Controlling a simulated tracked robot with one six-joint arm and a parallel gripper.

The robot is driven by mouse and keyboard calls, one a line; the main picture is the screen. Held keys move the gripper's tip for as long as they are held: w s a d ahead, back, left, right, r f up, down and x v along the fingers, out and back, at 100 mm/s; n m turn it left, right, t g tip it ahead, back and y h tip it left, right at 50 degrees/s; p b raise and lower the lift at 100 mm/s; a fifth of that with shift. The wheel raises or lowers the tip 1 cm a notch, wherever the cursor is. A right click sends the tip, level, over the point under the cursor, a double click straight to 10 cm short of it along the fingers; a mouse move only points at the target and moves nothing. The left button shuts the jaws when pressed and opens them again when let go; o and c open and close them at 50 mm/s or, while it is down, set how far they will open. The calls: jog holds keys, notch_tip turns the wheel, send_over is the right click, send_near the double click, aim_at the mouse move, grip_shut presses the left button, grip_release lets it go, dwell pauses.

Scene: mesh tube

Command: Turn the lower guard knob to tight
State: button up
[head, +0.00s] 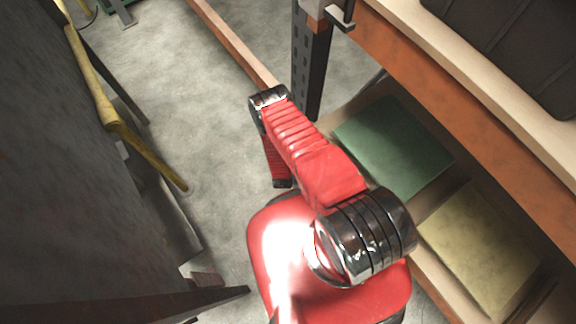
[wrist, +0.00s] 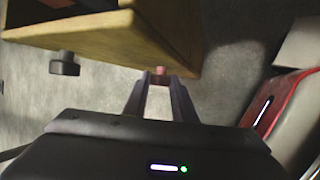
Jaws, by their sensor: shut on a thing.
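In the wrist view, the two fingers of my gripper (wrist: 158,84) reach up to the edge of a yellow-brown box-like body (wrist: 145,45). They are shut on a small reddish knob (wrist: 159,70) at that edge; the fingers hide most of it. No mark on it shows how far it is turned. A black knob (wrist: 64,65) sticks out from the same body further left, apart from my gripper. I cannot tell from the views which of the two is the lower one. In the head view neither the gripper nor the knobs show.
The head view shows a shelf rack with an orange beam (head: 480,125) on the right, holding a green box (head: 392,147) and a yellowish box (head: 482,245). A dark panel (head: 60,170) and a yellow bar (head: 100,95) stand left. Grey floor (head: 200,100) lies between.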

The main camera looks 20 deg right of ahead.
jog(key=shift+s+d+f+m+t+y, duration=0.15)
jog(key=shift+s+m+t, duration=0.1)
jog(key=shift+t, duration=0.75)
jog(key=shift+s+f+m+t+y, duration=0.15)
jog(key=shift+s+t, duration=0.05)
jog(key=shift+t, duration=0.8)
jog(key=o, duration=1)
jog(key=shift+o, duration=0.2)
jog(key=shift+r, duration=0.15)
